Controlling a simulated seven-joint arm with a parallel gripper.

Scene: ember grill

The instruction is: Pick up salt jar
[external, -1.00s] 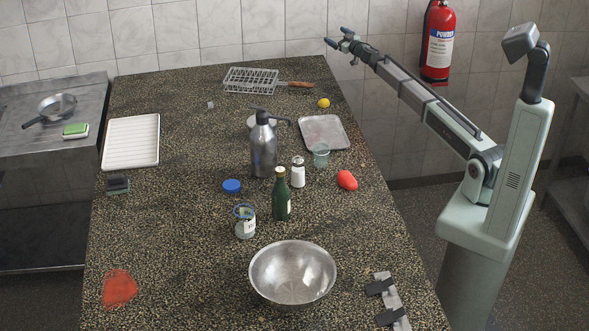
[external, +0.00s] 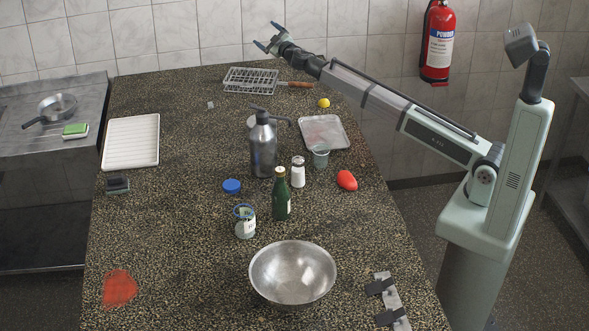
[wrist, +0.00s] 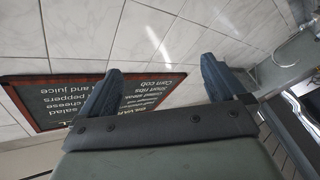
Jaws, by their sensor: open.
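The salt jar (external: 298,173) looks like a small white shaker with a metal-coloured cap. It stands upright on the speckled counter (external: 190,215), right of a steel pump bottle and just behind a green bottle. My gripper (external: 267,36) is high above the far end of the counter, near the tiled wall and well away from the jar. Its two dark fingers (wrist: 160,88) are apart with nothing between them in the wrist view. The wrist view shows wall tiles and a menu board; the jar is not in it.
Close to the jar are the steel pump bottle (external: 263,150), the green bottle (external: 281,197), a clear cup (external: 321,157) and a red object (external: 347,180). A jar with a blue rim (external: 244,222) and a steel bowl (external: 292,273) stand nearer. A wire grill basket (external: 250,80) lies below my gripper.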

